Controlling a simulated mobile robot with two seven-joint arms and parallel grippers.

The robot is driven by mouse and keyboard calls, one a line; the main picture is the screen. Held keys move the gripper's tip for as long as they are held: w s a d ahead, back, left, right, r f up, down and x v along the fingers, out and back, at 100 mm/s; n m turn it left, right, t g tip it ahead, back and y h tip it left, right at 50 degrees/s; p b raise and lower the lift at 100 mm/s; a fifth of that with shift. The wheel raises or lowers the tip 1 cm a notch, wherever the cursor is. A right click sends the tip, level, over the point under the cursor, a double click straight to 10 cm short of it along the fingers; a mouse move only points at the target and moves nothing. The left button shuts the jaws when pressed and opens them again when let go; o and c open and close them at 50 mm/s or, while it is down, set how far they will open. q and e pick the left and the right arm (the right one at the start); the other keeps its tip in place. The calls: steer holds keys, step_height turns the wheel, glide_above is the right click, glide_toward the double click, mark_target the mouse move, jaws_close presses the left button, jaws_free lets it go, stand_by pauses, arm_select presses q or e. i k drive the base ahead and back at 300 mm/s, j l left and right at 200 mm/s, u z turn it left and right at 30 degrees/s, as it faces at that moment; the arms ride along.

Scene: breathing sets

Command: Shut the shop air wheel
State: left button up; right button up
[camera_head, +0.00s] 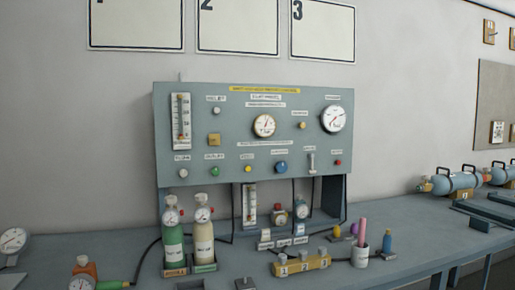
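A grey-blue control panel (225,135) stands at the back of the bench, against the wall. Its lower row holds a white knob (183,173), a green knob (214,171), a yellow knob (247,169), a larger blue knob (281,167), an upright lever (311,163) and a red knob (338,162). The labels are too small to read, so I cannot tell which control is the shop air wheel or whether it is open. Two round gauges (264,125) (333,118) and a vertical tube gauge (181,121) sit above. Neither gripper is in view.
A green cylinder (174,250) and a cream cylinder (204,243) stand upright before the panel. A yellow numbered block (301,266), a cup (361,257) and a blue bottle (387,243) stand right of them. Blue-grey cylinders (454,182) lie at far right. Black hoses cross the bench.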

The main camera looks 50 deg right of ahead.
mark_target(281, 166)
steer(key=z, duration=1.6)
steer(key=i+l+u, duration=0.05)
